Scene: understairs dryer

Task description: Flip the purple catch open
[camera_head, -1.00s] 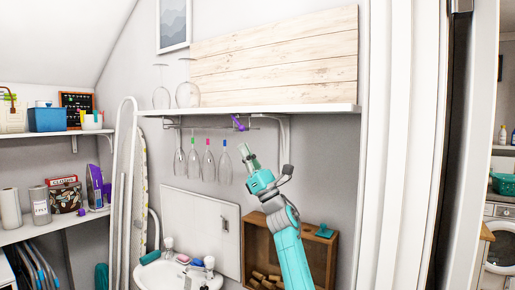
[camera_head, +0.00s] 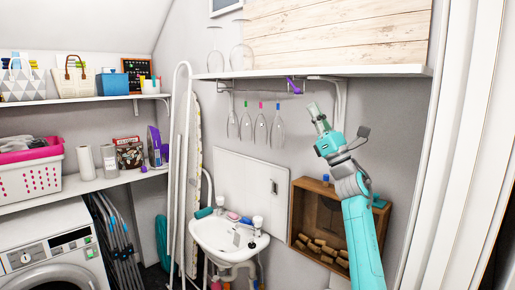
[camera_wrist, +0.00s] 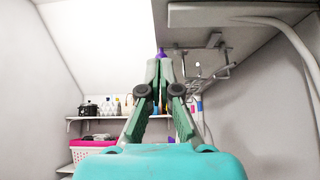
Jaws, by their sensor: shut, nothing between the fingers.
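The purple catch (camera_head: 294,86) is a small tilted piece on the wire glass rack (camera_head: 262,88) under the white shelf. My gripper (camera_head: 314,108) is below and to the right of the catch in the head view, pointing up, shut and empty. In the wrist view my gripper's green fingers (camera_wrist: 159,66) meet at their tips, and the purple catch (camera_wrist: 161,50) shows just beyond them. They look apart in the head view; the exact distance is hard to tell. The fingers hide part of the catch in the wrist view.
Several stemmed glasses (camera_head: 260,128) hang from the rack, left of my gripper. The white shelf (camera_head: 370,71) lies above it. A wooden crate of corks (camera_head: 295,215) is on the wall below, beside a sink (camera_head: 215,240). The wall right of my arm is bare.

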